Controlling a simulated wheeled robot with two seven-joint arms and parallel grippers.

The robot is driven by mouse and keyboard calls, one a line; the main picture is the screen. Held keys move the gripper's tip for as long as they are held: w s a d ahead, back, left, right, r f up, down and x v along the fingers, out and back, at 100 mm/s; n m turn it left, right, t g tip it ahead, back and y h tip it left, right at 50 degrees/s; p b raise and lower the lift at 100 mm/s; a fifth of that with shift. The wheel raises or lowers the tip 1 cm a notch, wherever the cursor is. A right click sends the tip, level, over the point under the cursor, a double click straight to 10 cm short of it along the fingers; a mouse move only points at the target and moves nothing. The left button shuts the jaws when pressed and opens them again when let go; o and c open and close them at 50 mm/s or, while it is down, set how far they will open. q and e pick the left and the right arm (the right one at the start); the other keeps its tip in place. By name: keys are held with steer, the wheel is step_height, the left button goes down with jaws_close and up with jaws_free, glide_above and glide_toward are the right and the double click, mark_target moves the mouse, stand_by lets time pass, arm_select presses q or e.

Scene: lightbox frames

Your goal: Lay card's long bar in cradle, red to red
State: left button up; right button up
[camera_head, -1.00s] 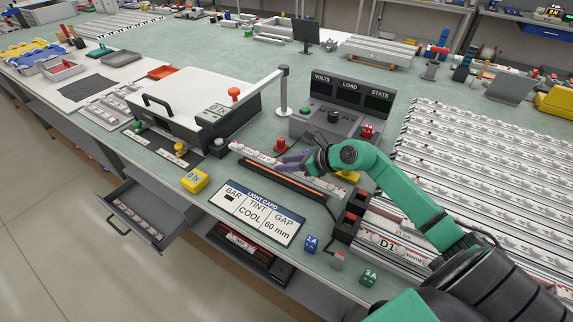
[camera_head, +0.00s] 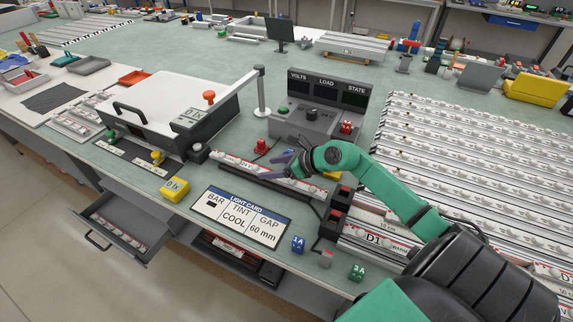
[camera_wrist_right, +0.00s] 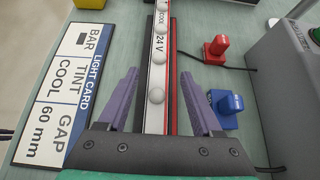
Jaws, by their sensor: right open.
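The long white bar (camera_head: 238,163) lies along the dark cradle at the bench front, behind the light card (camera_head: 240,216). The card reads tint COOL, gap 60 mm. In the right wrist view the bar (camera_wrist_right: 159,45) shows COOL, 24 V and round white domes. Dark cradle edges (camera_wrist_right: 142,60) run beside it, with a red strip along its right side. My right gripper (camera_head: 269,166) is open, its purple fingers apart on either side of the bar. Red marks at the bar's ends are too small to match. My left gripper is out of view.
A red post (camera_wrist_right: 216,48) and a blue post (camera_wrist_right: 226,105) stand right of the bar. A meter console (camera_head: 318,115) stands behind. A white-lidded box (camera_head: 170,100) is left, above an open drawer (camera_head: 125,220). More bars fill the right side.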

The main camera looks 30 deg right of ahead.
steer(key=b+v, duration=0.2)
steer(key=v, duration=0.8)
steer(key=shift+s, duration=0.15)
steer(key=shift+s+r, duration=0.1)
steer(key=shift+r, duration=0.05)
